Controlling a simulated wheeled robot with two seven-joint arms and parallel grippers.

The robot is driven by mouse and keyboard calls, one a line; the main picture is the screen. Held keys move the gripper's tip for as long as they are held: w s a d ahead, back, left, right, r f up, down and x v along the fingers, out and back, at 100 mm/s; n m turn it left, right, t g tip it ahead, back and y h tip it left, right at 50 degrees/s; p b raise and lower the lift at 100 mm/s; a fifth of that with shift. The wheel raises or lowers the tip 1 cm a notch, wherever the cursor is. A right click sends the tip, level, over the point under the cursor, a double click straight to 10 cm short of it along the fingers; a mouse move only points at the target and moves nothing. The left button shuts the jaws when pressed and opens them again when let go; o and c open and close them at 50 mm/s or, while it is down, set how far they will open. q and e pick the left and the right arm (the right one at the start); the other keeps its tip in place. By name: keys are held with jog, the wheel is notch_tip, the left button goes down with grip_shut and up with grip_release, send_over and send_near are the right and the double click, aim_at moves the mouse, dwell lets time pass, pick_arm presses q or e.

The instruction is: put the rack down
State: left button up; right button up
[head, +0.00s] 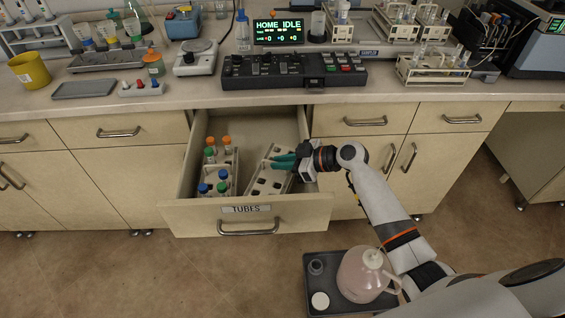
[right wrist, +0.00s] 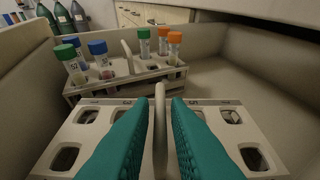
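A pale empty tube rack (head: 268,178) lies in the open drawer marked TUBES, turned at an angle beside a second rack. In the right wrist view the empty rack (right wrist: 92,115) shows dark square holes and an upright middle handle (right wrist: 160,130). My right gripper (head: 285,161) reaches into the drawer from the right. Its teal fingers (right wrist: 160,112) stand either side of the handle, with narrow gaps seen at the tips, so it looks open around it. The rack's underside is hidden. My left gripper is not in view.
The second rack (head: 233,180) holds several tubes with orange, green and blue caps at the drawer's left. The drawer front (head: 300,213) and walls enclose both racks. A dark tray (head: 316,257) with a jug (head: 362,277) is below right. The worktop above is crowded with equipment.

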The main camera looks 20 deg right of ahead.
jog(key=shift+o, duration=1.1)
jog(key=shift+s+f, duration=0.15)
jog(key=shift+f, duration=0.1)
jog(key=shift+r+p, duration=0.35)
jog(key=shift+p, duration=0.05)
jog(key=b+v, duration=0.1)
jog(key=v, duration=1)
jog(key=shift+s+d+r, duration=0.15)
jog(key=shift+d+r, duration=0.05)
jog(key=shift+d, duration=0.15)
